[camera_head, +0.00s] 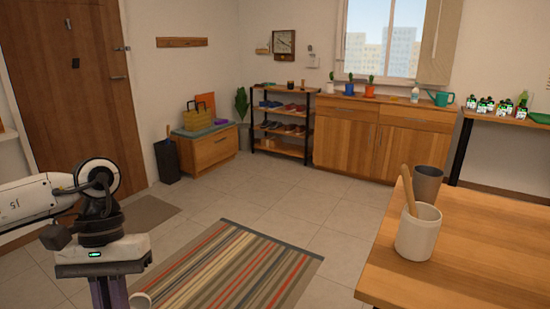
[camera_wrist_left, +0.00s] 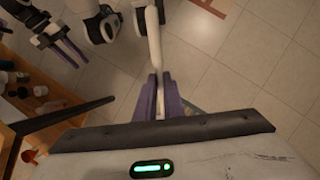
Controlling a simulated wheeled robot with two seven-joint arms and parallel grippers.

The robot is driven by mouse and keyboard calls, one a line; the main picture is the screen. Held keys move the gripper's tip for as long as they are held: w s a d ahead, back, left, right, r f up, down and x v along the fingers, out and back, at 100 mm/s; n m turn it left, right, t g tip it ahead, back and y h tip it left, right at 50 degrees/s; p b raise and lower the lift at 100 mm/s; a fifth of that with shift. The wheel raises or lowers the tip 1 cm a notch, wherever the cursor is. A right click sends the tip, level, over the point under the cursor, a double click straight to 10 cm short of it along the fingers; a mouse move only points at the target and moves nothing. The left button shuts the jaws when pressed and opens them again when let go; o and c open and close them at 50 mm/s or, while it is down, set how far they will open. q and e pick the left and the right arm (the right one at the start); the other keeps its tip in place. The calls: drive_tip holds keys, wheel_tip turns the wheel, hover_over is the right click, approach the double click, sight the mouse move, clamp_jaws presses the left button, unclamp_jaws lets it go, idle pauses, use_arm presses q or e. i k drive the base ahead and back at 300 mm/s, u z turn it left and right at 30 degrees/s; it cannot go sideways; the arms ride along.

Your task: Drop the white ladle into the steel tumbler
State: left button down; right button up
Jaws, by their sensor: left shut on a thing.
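The steel tumbler (camera_head: 428,185) is a grey cup standing upright on the wooden table at the right. My left gripper (camera_head: 112,300) hangs at the lower left of the head view, far from the tumbler, its fingertips cut off by the frame edge. In the left wrist view its purple fingers (camera_wrist_left: 160,98) are shut on the white ladle (camera_wrist_left: 154,45), which runs up from between them.
A cream crock (camera_head: 417,238) with a wooden utensil (camera_head: 409,192) stands just in front of the tumbler. The wooden table (camera_head: 480,260) has bare room to their right. A striped rug (camera_head: 240,270) lies on open floor between my left gripper and the table.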

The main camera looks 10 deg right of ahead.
sight(422, 197)
drive_tip(key=z, duration=1.7)
